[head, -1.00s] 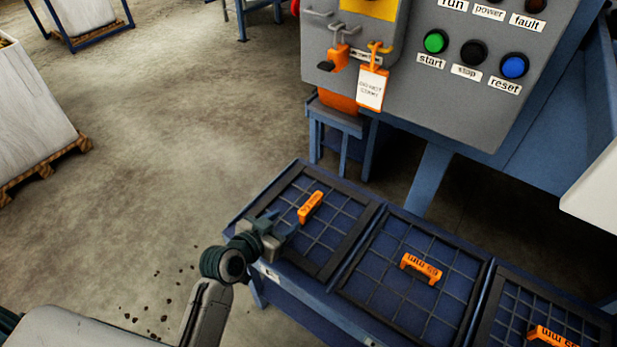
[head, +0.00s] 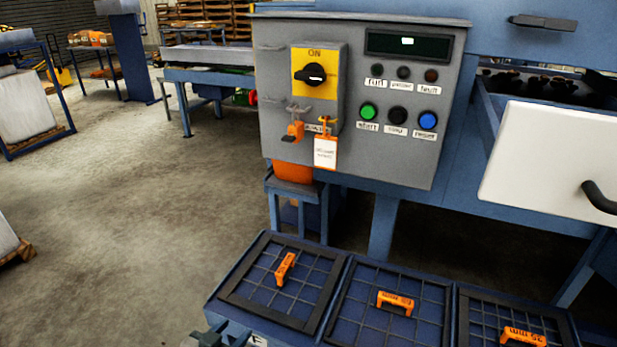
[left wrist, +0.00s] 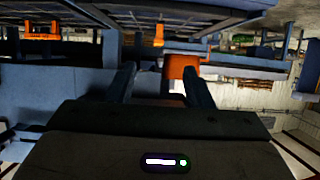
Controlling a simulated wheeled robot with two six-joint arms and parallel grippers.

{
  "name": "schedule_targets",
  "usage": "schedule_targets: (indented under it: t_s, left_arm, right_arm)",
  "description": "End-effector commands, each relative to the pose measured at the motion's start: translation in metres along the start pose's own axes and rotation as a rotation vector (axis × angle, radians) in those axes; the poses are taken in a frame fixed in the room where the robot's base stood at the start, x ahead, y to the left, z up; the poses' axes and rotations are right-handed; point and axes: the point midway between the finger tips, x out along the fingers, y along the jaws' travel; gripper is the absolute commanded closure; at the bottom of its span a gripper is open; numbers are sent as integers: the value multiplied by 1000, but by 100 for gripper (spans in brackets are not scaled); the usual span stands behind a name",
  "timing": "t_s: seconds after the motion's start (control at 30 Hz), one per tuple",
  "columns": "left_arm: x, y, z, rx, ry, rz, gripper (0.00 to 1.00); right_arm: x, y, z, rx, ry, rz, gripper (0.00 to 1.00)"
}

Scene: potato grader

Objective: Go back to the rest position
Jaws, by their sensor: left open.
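My left gripper (head: 226,336) shows only in part at the bottom edge of the head view, by the near left corner of the blue screen rack (head: 238,262). In the left wrist view its two dark fingers (left wrist: 160,88) stand apart with nothing between them. It is open and empty. The rest of my left arm is out of the head view. My right gripper is in neither view.
The rack carries three mesh screens with orange handles: left (head: 286,269), middle (head: 395,302), right (head: 523,337). Behind it stands a grey control panel (head: 350,150) with a yellow switch and buttons. A white guard (head: 545,160) is at right. Floor (head: 130,230) at left is clear.

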Motion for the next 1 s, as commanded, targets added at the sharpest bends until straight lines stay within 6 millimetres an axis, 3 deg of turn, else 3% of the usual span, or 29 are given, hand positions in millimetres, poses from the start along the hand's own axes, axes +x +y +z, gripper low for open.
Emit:
schedule_targets:
  t_s: [0.37, 0.57, 0.67, 0.77, 0.87, 1.0]
  left_arm:
    - [16, -9, 76, -62, -149, -36, 53]
    - [21, -14, 143, -108, -274, -70, 53]
    - [19, -16, 189, -136, -358, -92, 53]
    - [9, -17, 250, -166, -467, -123, 53]
    - [-13, -16, 322, -196, -598, -162, 53]
    - [-61, -10, 418, -228, -777, -214, 53]
  right_arm:
    - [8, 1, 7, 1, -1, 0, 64]
    - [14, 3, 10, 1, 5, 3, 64]
    - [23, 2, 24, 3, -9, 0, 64]
    - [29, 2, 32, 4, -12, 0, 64]
    - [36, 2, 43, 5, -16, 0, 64]
    - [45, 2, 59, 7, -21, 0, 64]
